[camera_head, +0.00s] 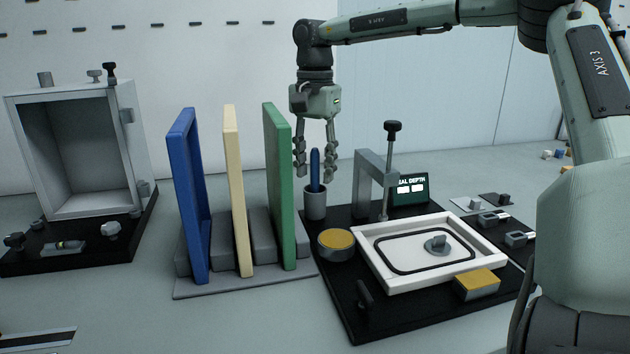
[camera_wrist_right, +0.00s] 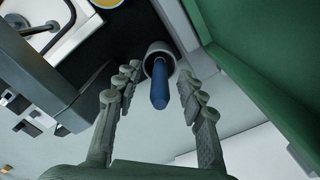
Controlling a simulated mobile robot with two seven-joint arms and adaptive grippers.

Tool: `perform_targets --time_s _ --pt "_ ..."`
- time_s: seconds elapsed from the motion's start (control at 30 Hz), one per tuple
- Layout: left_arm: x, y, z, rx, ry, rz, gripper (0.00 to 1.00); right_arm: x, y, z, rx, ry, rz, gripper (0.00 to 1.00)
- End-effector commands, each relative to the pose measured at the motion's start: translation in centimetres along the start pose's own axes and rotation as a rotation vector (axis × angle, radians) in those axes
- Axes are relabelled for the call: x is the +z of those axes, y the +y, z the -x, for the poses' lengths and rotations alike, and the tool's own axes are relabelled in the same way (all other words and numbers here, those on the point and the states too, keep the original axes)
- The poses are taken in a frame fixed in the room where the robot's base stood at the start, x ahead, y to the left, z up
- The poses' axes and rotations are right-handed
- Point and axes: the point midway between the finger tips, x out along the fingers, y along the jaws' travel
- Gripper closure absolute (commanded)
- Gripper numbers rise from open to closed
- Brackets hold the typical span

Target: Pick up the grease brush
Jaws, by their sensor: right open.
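The grease brush (camera_head: 315,170) shows as a dark blue handle standing upright in a small grey cup (camera_head: 315,203). My right gripper (camera_head: 315,175) points down over the cup, open, with one finger on each side of the blue handle and visible gaps to it. In the right wrist view the blue handle (camera_wrist_right: 160,85) lies between the open fingers (camera_wrist_right: 160,100), and the cup (camera_wrist_right: 158,56) is just beyond the fingertips. The brush's lower end is hidden inside the cup. My left gripper is not in view.
A green panel (camera_head: 279,190) stands close left of the gripper, with cream (camera_head: 238,190) and blue (camera_head: 188,200) panels beyond. A grey clamp frame (camera_head: 372,180) stands close right. A white tray (camera_head: 375,265) and yellow-topped tin (camera_head: 337,242) are in front. An open box (camera_head: 130,150) is far left.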

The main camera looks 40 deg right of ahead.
Motion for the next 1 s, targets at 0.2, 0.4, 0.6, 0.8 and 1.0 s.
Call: perform_targets --time_s 0.2,0.4,0.6,0.8,1.0 --pt "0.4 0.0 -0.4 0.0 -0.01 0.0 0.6 0.0 0.0 -0.2 0.0 0.0 0.0 0.6" --pt "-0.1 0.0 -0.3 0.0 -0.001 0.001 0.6 0.0 0.0 -0.2 0.0 0.0 0.0 0.81" --pt "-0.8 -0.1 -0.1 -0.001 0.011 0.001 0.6 0.0 0.0 -0.2 0.0 0.0 0.0 1.0" --pt "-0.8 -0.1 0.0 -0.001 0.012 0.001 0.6 0.0 0.0 -0.2 0.0 0.0 0.0 1.0" --pt "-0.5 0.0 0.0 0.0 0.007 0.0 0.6 0.0 0.0 1.4 -0.001 0.002 0.0 1.0"
